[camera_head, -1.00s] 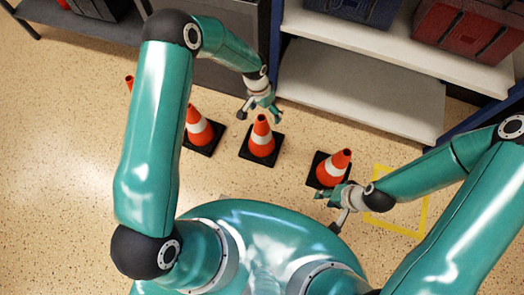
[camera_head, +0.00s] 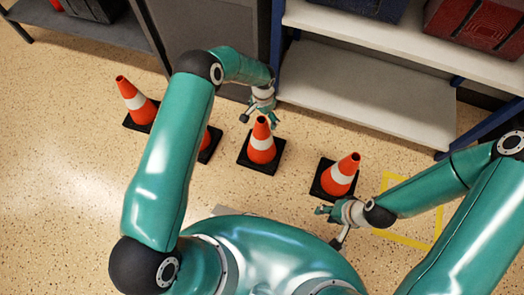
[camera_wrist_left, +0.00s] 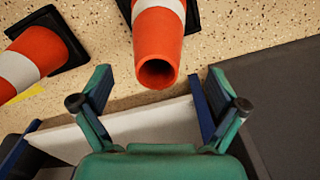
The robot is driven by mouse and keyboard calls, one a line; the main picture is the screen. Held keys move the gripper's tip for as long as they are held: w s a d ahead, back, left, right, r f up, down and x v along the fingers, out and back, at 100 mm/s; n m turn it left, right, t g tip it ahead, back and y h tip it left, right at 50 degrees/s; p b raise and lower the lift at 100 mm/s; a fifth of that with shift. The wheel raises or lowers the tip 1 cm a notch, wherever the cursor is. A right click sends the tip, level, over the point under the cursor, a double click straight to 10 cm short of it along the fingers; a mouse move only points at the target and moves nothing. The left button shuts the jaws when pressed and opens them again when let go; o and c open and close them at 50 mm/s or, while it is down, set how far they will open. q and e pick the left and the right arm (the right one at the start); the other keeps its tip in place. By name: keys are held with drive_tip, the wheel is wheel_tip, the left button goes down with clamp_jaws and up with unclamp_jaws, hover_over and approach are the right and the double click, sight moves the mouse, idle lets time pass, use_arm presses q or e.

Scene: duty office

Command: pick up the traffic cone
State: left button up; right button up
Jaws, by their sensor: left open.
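An orange and white traffic cone (camera_head: 261,149) stands upright on its black base in the middle of the head view. My left gripper (camera_head: 260,120) is open, with its fingers apart around or just above the cone's top. In the left wrist view the same cone (camera_wrist_left: 158,32) points its hollow tip toward the gap between the open fingers (camera_wrist_left: 158,88), and neither finger visibly touches it. My right gripper (camera_head: 329,227) looks open and empty, beside another cone (camera_head: 341,175) at the right. That cone also shows in the left wrist view (camera_wrist_left: 32,62).
Two more cones stand at the left, one clear (camera_head: 136,101) and one partly hidden by my left arm (camera_head: 209,140). A white shelf unit (camera_head: 365,92) stands behind, close to my left gripper. Yellow tape (camera_head: 408,240) marks the floor at right.

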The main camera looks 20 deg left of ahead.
use_arm(q)
wheel_tip(320, 180, down, 6)
drive_tip(key=s+b, duration=0.1)
drive_tip(key=b, duration=0.1)
drive_tip(key=shift+a, duration=0.1)
drive_tip(key=c, duration=1.7)
clamp_jaws()
